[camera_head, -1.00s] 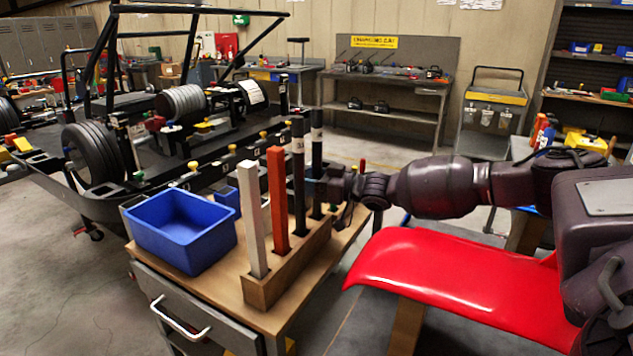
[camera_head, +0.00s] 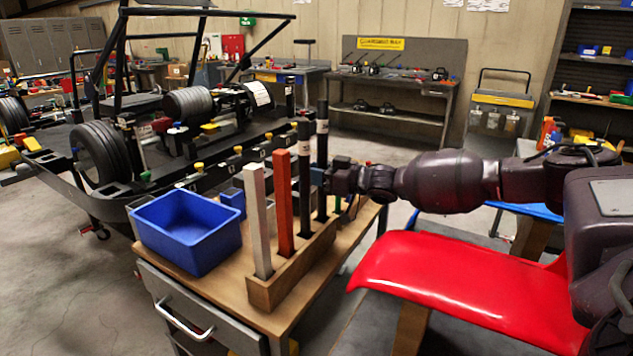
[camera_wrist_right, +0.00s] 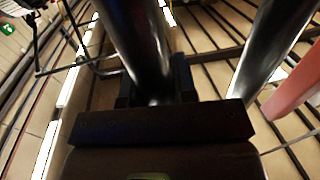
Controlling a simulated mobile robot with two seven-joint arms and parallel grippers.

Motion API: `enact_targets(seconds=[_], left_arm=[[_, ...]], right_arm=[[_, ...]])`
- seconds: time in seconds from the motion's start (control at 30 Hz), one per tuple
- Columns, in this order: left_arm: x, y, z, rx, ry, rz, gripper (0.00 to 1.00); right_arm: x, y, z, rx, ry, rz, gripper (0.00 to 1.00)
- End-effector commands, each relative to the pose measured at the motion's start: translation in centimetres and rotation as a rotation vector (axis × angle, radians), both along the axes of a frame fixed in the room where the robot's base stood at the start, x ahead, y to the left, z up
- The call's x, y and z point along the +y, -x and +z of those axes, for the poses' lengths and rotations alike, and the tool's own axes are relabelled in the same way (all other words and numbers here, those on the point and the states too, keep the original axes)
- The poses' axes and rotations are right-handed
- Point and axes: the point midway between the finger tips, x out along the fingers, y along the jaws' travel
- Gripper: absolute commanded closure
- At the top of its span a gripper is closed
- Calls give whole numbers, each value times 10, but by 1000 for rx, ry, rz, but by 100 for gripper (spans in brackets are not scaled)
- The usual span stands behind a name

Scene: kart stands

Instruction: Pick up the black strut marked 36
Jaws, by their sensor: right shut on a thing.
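Two black struts with pale bands near their tops stand upright at the far end of the wooden rack (camera_head: 285,279). My right gripper (camera_head: 328,180) is shut on the farther black strut (camera_head: 322,150), which stands a little higher than the nearer one (camera_head: 304,165). The number on the bands is too small to read. In the right wrist view the held strut (camera_wrist_right: 135,45) runs up between the fingers (camera_wrist_right: 155,92), and the other black strut (camera_wrist_right: 272,50) is to the right, apart. I cannot tell whether the held strut's lower end is clear of its slot. My left gripper is not in view.
A red strut (camera_head: 282,205) and a white strut (camera_head: 258,225) stand in the same rack. A blue bin (camera_head: 190,230) is left of it on the wooden-topped cart (camera_head: 215,288). A red panel (camera_head: 450,285) lies below my right arm. The kart frame is behind.

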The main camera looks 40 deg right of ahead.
Motion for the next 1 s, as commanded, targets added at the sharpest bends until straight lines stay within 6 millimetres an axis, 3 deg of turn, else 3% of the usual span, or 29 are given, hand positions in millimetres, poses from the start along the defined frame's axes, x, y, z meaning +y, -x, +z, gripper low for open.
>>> enact_targets(seconds=[0.03, 0.5, 0.73, 1.0], left_arm=[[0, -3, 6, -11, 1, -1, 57], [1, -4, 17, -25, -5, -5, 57], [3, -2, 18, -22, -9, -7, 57], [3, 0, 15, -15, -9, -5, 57]], right_arm=[[0, 0, 19, -12, 0, 1, 100], [0, 1, 136, -11, 1, 1, 100], [0, 0, 167, -8, -1, 1, 100], [0, 0, 176, -4, -1, 0, 100]])
